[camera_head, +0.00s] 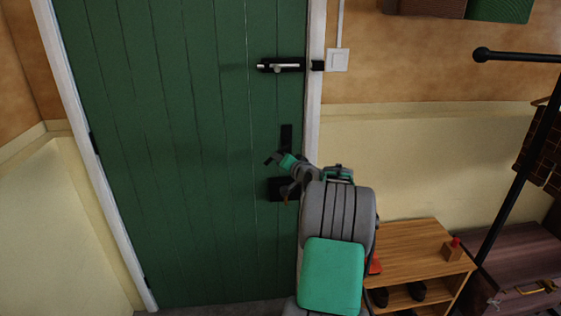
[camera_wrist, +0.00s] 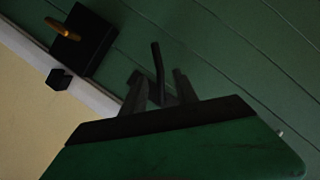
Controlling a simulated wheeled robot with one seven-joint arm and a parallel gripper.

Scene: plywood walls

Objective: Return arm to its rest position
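My arm reaches up from the bottom of the head view to the green door (camera_head: 180,150). My gripper (camera_head: 272,159) is close to the door face, beside its black handle (camera_head: 287,134). In the wrist view the two fingers (camera_wrist: 160,88) stand apart. A dark bar (camera_wrist: 157,62), apparently the handle, shows between and beyond them. I cannot tell whether they touch it. No object is seen held.
A black lock box (camera_head: 278,189) with a brass part sits below the handle, and a latch (camera_head: 282,65) above it. The door appears closed. At right are a wooden shoe rack (camera_head: 405,250), a black pole rack (camera_head: 520,165) and a dark chest (camera_head: 515,262).

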